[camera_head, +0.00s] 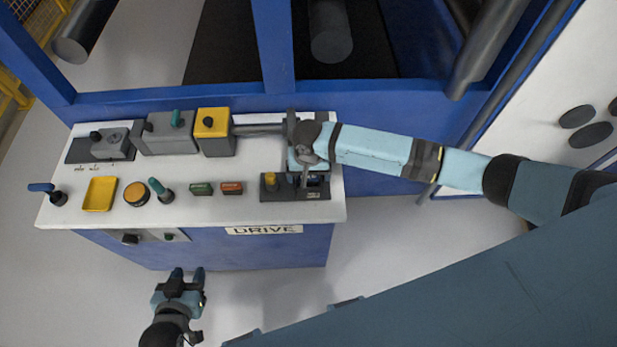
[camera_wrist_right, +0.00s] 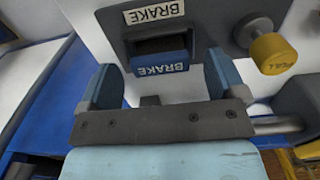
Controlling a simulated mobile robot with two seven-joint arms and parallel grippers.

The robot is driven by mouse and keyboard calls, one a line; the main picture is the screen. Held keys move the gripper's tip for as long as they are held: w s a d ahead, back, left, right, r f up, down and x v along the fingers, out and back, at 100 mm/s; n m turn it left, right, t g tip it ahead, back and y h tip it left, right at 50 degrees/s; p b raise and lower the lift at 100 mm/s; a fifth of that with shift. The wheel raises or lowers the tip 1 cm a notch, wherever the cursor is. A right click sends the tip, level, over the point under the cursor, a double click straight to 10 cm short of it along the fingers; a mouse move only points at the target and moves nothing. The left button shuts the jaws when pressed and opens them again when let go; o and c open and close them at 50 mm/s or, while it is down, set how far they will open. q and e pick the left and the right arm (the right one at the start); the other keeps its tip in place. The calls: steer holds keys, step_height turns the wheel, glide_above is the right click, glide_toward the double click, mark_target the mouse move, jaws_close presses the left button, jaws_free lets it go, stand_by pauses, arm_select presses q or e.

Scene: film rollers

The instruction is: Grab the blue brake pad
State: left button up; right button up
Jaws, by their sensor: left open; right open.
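The blue brake pad (camera_wrist_right: 160,64), marked BRAKE, sits in a dark recess below a white BRAKE label (camera_wrist_right: 154,12) in the right wrist view. My right gripper (camera_wrist_right: 163,76) is open, with one blue finger to each side of the pad and no visible grip on it. In the head view, my right gripper (camera_head: 306,163) is over the right end of the white console top and hides most of the pad. My left gripper (camera_head: 187,276) is open and empty in front of the console, low in the picture.
The white console (camera_head: 220,213) carries a yellow knob (camera_head: 270,181), red (camera_head: 232,188) and green (camera_head: 202,189) buttons, a yellow tray (camera_head: 100,194) and grey boxes along its back. A blue frame (camera_head: 180,103) with rollers stands behind. Grey floor is clear in front.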

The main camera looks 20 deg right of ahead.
steer(key=shift+f, duration=0.45)
steer(key=shift+c, duration=0.2)
steer(key=c, duration=1)
steer(key=shift+c, duration=0.2)
steer(key=shift+r, duration=0.15)
